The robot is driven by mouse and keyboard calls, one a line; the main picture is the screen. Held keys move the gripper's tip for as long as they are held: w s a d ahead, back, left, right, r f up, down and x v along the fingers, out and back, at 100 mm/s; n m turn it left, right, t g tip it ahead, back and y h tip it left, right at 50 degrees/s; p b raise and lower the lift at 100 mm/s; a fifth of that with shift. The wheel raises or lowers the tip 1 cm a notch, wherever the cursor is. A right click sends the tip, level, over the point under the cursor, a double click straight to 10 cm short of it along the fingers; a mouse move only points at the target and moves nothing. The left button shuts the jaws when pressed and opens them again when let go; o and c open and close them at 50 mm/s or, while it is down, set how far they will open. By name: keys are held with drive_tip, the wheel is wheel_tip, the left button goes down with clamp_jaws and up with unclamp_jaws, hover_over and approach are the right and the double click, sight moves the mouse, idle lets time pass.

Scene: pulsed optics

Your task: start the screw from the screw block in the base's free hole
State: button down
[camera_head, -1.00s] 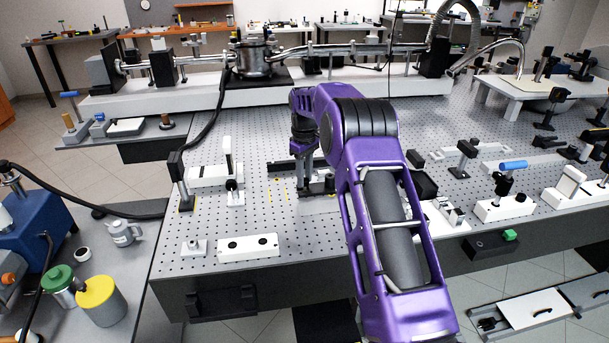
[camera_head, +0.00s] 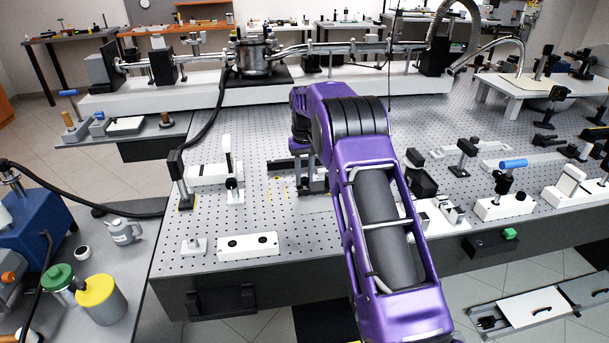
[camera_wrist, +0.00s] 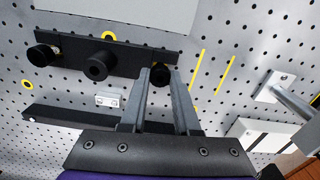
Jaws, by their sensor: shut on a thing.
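In the wrist view my gripper (camera_wrist: 160,73) has its two grey fingers close together, with a dark round piece (camera_wrist: 161,76) between the tips; it looks like the screw, but its shaft is hidden. Under and beyond the tips lies a long black plate (camera_wrist: 125,57), probably the base, with two dark round knobs (camera_wrist: 97,66) standing on its left part. The plate's right end is partly behind the fingers, and I cannot make out a free hole. A small light block with holes (camera_wrist: 108,100), perhaps the screw block, sits left of the fingers.
Yellow rings (camera_wrist: 27,85) and yellow strips (camera_wrist: 199,69) mark the perforated table. A black bar (camera_wrist: 75,119) lies left of the fingers. A white post mount (camera_wrist: 268,88) stands at right. In the head view a white two-hole block (camera_head: 248,246) sits near the front edge.

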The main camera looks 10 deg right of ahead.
drive_tip(key=shift+s+f, duration=0.15)
drive_tip(key=shift+f, duration=0.15)
drive_tip(key=m, duration=0.4)
drive_tip(key=shift+m, duration=0.4)
drive_tip(key=m, duration=0.3)
drive_tip(key=shift+r+m, duration=0.1)
drive_tip(key=shift+m, duration=0.3)
drive_tip(key=c, duration=0.6)
unclamp_jaws()
drive_tip(key=shift+r, duration=0.1)
drive_tip(key=shift+o, duration=0.2)
drive_tip(key=shift+r, duration=0.1)
